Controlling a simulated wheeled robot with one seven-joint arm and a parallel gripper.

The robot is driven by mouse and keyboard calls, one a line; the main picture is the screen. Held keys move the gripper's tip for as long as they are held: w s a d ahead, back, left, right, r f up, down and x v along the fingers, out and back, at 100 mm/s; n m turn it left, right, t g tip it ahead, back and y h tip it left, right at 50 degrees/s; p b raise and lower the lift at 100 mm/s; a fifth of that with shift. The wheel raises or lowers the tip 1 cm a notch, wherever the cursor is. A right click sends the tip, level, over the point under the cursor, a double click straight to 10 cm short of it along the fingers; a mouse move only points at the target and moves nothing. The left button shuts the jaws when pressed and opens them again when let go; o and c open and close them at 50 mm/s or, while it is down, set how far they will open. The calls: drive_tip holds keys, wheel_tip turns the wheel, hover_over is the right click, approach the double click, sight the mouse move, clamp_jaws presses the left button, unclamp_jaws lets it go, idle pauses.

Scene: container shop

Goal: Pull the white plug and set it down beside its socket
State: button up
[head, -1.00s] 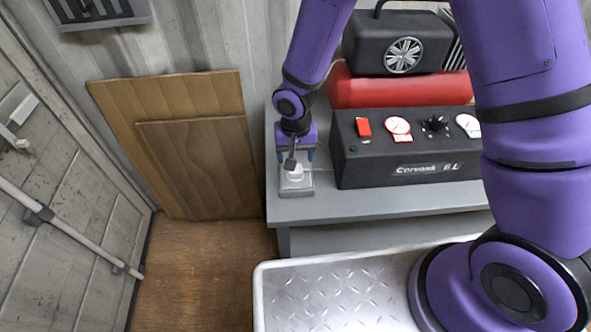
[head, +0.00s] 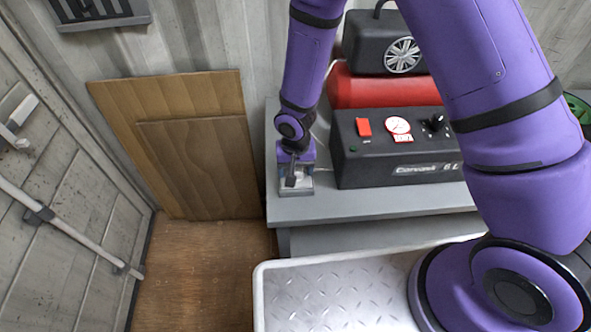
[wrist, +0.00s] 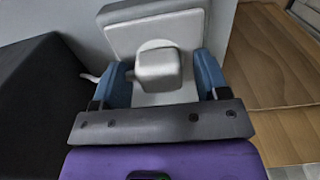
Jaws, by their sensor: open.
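The white plug (wrist: 158,68) is a blocky piece with rounded edges, seated on the pale grey socket plate (wrist: 150,28) in the wrist view. My gripper (wrist: 163,80) is open, with one blue finger on each side of the plug. I cannot tell whether either finger touches it. In the head view my gripper (head: 295,172) is low over the socket plate (head: 299,191) at the left end of the grey bench and mostly hides the plug.
The black compressor panel (head: 395,170) stands close to the right of the gripper on the grey bench (head: 370,207). A white cord (wrist: 90,77) shows left of the plug. Brown boards (head: 110,105) lean on the wall at left. A strip of bench in front of the panel is bare.

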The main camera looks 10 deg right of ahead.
idle(0.9)
drive_tip(key=c, duration=1.2)
drive_tip(key=shift+r, duration=3)
